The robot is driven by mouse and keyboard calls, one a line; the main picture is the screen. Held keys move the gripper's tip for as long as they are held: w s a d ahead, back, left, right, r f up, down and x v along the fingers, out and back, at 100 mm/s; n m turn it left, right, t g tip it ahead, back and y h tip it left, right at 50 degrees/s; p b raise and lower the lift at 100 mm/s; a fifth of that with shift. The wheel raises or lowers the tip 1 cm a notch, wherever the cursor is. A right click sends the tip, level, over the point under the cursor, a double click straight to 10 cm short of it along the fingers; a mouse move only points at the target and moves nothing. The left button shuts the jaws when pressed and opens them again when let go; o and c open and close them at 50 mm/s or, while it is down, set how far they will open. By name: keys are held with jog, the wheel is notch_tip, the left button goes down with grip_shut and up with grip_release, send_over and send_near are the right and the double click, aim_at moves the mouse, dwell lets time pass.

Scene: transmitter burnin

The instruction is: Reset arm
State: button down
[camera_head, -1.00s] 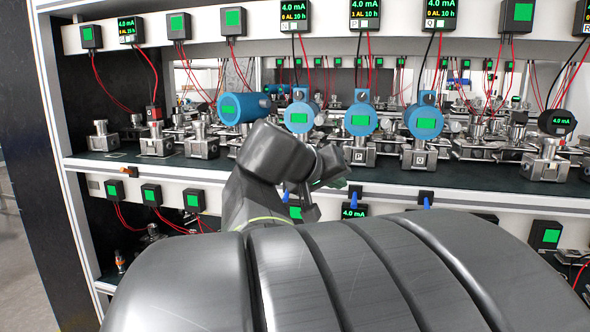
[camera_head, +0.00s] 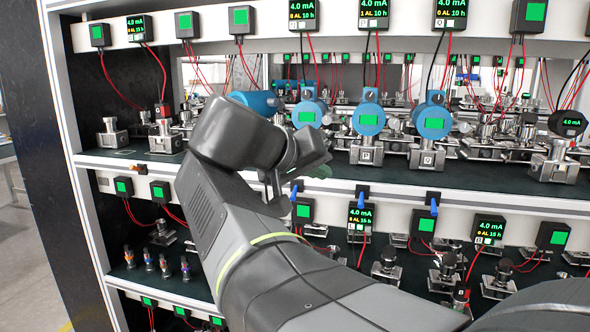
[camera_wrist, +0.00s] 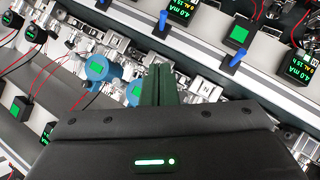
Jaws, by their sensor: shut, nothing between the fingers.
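My arm reaches up from the lower right in the head view, in front of the rack. My gripper (camera_head: 300,178) is at the end of the bent wrist, near the front edge of the middle shelf, and part of it is hidden behind the wrist. In the wrist view the dark green fingers of my gripper (camera_wrist: 158,86) are together and hold nothing. Blue transmitters stand beyond them, one at the left (camera_wrist: 102,68) and one partly hidden beside the fingers (camera_wrist: 134,92).
The rack's middle shelf holds blue transmitters (camera_head: 368,118) and several metal mounts (camera_head: 553,160). A blue transmitter lies behind my wrist (camera_head: 256,101). Displays with red wires (camera_head: 374,14) line the rails. Blue levers (camera_head: 434,205) stick out of the lower rail. Floor shows at the left.

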jog(key=w+d+f+n+g+y+p, duration=0.1)
jog(key=w+d+f+g+p, duration=0.1)
jog(key=w+d+p, duration=0.4)
jog(key=w+f+p, duration=0.1)
jog(key=w+p, duration=0.3)
jog(key=p, duration=0.1)
jog(key=shift+w+d+f+g+p, duration=0.2)
jog(key=shift+d+f+g+p, duration=0.1)
jog(key=shift+g, duration=0.1)
dwell(0.7)
jog(key=shift+p, duration=0.45)
jog(key=g+p, duration=0.1)
jog(key=p, duration=0.3)
jog(key=d+g+y+p, duration=0.1)
jog(key=p, duration=0.2)
jog(key=shift+w+n+p, duration=0.3)
jog(key=shift+w+p, duration=0.1)
jog(key=p, duration=0.3)
jog(key=g+p, duration=0.1)
jog(key=p, duration=0.3)
jog(key=shift+s+d+r+g+y, duration=0.1)
jog(key=shift+s+d+g+y, duration=0.1)
jog(key=shift+d+g+y, duration=0.15)
jog(key=shift+w+a+r+b, duration=0.25)
jog(key=shift+w+a+b, duration=0.05)
